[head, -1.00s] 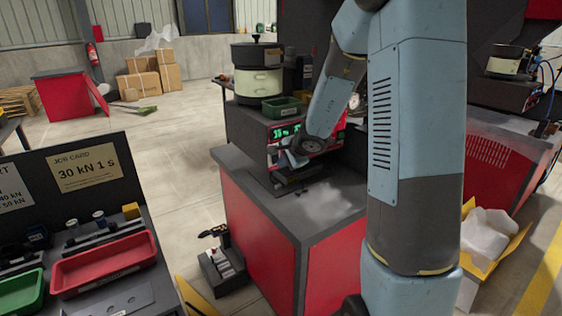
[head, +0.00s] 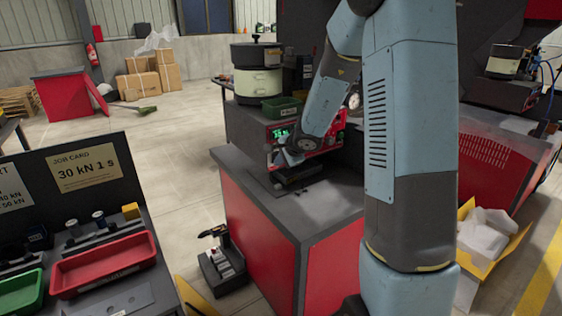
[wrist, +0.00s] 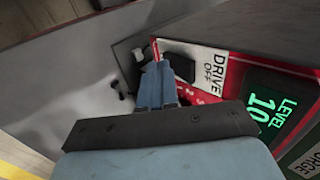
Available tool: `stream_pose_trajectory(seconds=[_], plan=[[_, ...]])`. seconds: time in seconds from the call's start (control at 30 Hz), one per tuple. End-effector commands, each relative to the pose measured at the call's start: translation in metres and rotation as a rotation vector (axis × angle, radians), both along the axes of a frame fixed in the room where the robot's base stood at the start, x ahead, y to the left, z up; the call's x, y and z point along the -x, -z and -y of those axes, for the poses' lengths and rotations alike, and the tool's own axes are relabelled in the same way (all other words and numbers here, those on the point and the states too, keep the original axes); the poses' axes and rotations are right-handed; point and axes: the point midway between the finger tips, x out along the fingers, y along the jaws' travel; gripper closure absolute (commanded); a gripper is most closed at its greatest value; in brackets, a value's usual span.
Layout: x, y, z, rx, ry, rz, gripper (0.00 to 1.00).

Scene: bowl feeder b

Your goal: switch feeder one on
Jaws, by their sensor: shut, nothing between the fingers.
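The feeder in the middle of the head view has a red control panel (head: 326,140) with a green lit display (head: 280,132). No number one is readable on it. In the wrist view the panel shows a white plate reading DRIVE OFF (wrist: 212,68) and a green display reading LEVEL 10 (wrist: 270,110). A dark block (wrist: 178,64) sits at the plate's left end. My gripper (wrist: 156,68) is shut and empty, with its tips just left of this block. A small red piece shows at the tips; contact is unclear. In the head view my wrist partly hides the panel.
A green tray (head: 283,106) sits on top of the feeder housing, near the round bowl (head: 257,56). The grey bench top (head: 305,212) in front is mostly clear. A second similar feeder (head: 504,62) stands at far right. A job card board (head: 85,168) is at left.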

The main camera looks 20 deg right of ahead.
Motion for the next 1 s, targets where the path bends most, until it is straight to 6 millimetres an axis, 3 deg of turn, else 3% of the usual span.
stream_pose_trajectory(seconds=[0.4,1.0], plan=[[0.000,-0.015,0.000,0.000,-0.001,0.001,1.00],[0.009,-0.018,0.005,0.000,0.002,0.001,1.00]])
